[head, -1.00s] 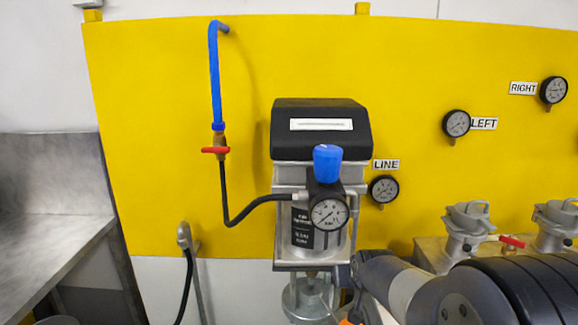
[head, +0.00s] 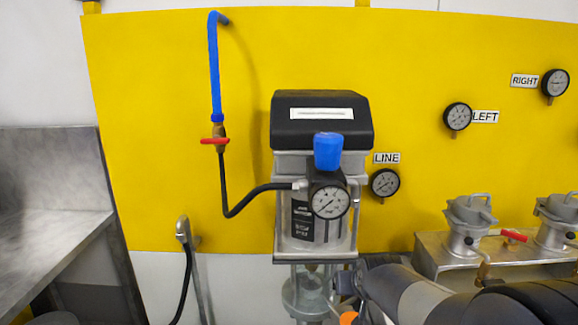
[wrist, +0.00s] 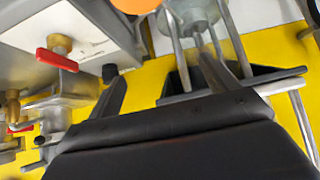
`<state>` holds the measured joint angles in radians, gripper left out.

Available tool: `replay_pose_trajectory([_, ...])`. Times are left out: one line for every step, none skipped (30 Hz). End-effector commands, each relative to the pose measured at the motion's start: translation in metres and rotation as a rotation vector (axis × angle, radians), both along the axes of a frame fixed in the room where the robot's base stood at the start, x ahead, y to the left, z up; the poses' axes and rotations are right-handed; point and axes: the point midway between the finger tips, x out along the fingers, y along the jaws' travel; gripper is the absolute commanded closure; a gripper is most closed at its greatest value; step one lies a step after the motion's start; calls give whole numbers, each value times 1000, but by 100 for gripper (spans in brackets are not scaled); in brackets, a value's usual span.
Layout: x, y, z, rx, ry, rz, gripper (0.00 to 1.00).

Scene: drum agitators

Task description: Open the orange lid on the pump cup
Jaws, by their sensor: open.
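The orange lid (head: 348,317) shows only in part at the bottom edge of the head view, beside the pump cup (head: 305,300), a greyish cup under the pump. My arm comes in from the right and hides part of this area. In the wrist view, an orange round piece (wrist: 135,4), likely the lid, is cut off by the top edge. My gripper (wrist: 158,66) is open there, with nothing between its fingers. The orange piece lies beyond the fingers, apart from them in the picture. I cannot tell the true distance.
The pump (head: 320,120) has a black top, a blue knob (head: 328,151) and a gauge. A red valve handle (wrist: 57,60) and metal fittings are left of my gripper in the wrist view. A metal table (head: 55,235) stands at left.

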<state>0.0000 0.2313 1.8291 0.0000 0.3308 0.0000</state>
Motion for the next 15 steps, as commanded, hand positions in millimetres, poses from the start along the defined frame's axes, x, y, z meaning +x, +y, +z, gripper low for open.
replay_pose_trajectory([-8,0,-1,0,-1,0,18])
replay_pose_trajectory([-12,0,-1,0,-2,0,18])
replay_pose_trajectory([-17,0,0,0,-2,0,18])
replay_pose_trajectory([-22,0,0,0,-2,0,18])
replay_pose_trajectory([-26,0,1,0,-3,0,18])
replay_pose_trajectory([-32,0,0,0,-2,0,18])
replay_pose_trajectory([-36,0,1,0,-2,0,18])
replay_pose_trajectory([-40,0,0,0,-2,0,18])
replay_pose_trajectory([-46,0,1,0,-2,0,18])
replay_pose_trajectory([-50,0,1,0,-2,0,18])
replay_pose_trajectory([-54,0,1,0,-2,0,18])
replay_pose_trajectory([-60,0,1,0,-2,0,18])
replay_pose_trajectory([-64,0,1,0,-2,0,18])
replay_pose_trajectory([-68,0,1,0,-2,0,18])
replay_pose_trajectory([-74,0,2,0,-1,0,18])
